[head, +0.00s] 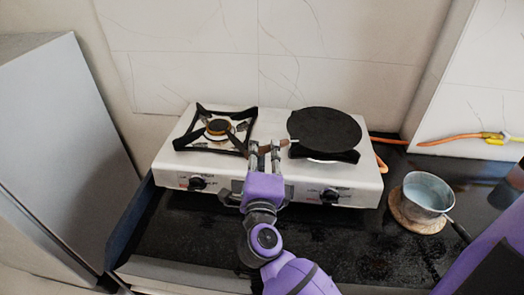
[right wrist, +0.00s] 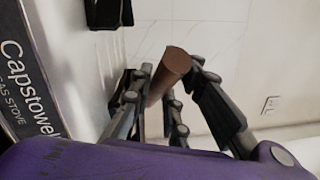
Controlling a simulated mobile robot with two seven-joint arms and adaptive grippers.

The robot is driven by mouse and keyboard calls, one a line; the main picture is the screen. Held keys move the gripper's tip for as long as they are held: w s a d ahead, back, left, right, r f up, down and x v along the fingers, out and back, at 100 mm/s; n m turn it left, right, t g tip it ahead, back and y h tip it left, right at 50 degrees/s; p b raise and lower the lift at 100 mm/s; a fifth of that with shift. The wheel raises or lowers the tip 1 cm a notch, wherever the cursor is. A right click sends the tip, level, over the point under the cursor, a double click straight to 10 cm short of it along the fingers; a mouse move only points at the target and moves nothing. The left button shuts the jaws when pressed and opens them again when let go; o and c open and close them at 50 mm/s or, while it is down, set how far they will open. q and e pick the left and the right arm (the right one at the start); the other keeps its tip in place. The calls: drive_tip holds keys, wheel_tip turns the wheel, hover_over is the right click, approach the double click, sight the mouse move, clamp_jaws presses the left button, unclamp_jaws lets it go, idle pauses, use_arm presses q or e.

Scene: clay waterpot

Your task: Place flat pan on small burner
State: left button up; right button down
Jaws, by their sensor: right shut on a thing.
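The flat pan (head: 324,131) is a round black disc over the right burner of the white stove (head: 260,197). Its black support shows under the near edge; I cannot tell whether the pan touches it. The left burner (head: 218,128), with a small round cap inside a black square stand, is bare. My right gripper (head: 265,150) is between the burners, left of the pan, shut on its handle. In the right wrist view, the brown handle end (right wrist: 172,68) shows between the fingers (right wrist: 164,100). My left gripper is not in view.
A saucepan (head: 427,191) stands on a round brown mat (head: 405,215) on the black counter, right of the stove. An orange hose (head: 450,142) runs behind it. A grey cabinet (head: 65,150) stands at left. A tiled wall is close behind the stove.

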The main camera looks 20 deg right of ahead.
drive_tip(key=shift+r, duration=0.25)
drive_tip(key=shift+f, duration=0.15)
drive_tip(key=c, duration=1.6)
unclamp_jaws()
drive_tip(key=shift+f, duration=0.15)
drive_tip(key=shift+s+a, duration=0.1)
drive_tip(key=shift+s, duration=0.05)
drive_tip(key=shift+b+v, duration=1.2)
drive_tip(key=shift+v, duration=4.65)
